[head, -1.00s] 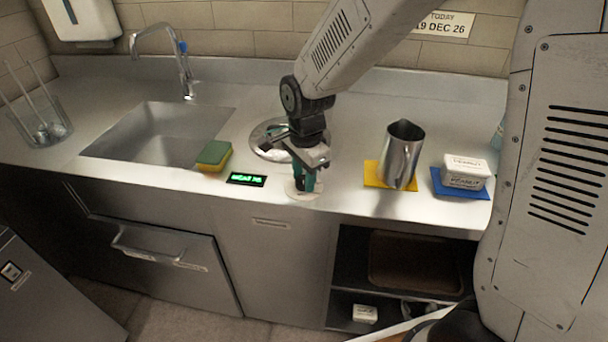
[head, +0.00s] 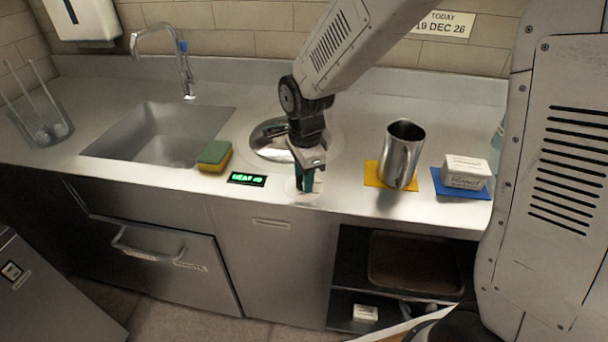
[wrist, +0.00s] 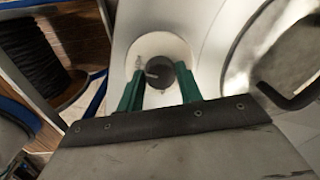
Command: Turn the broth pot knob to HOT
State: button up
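The broth pot knob (wrist: 161,73) is a small dark round knob on a pale round plate (wrist: 152,45). A light line shows on its left side in the wrist view. My gripper (head: 304,186) points down at the counter's front edge, just right of the small display. In the wrist view its two green fingers (wrist: 160,82) stand on either side of the knob and appear shut on it. In the head view the gripper hides the knob. The display (head: 246,179) shows green text, too small to read surely. The round pot lid (head: 272,138) lies behind, partly hidden by my gripper.
A green and yellow sponge (head: 214,155) lies left of the display, beside the sink (head: 160,135). A metal pitcher (head: 402,155) stands on a yellow mat (head: 372,174) to the right. A white tub (head: 466,170) sits on a blue mat (head: 440,184) farther right.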

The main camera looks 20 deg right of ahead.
jog(key=shift+o, duration=1.4)
jog(key=r, duration=0.7)
jog(key=shift+s+r, duration=0.2)
jog(key=shift+r, duration=0.2)
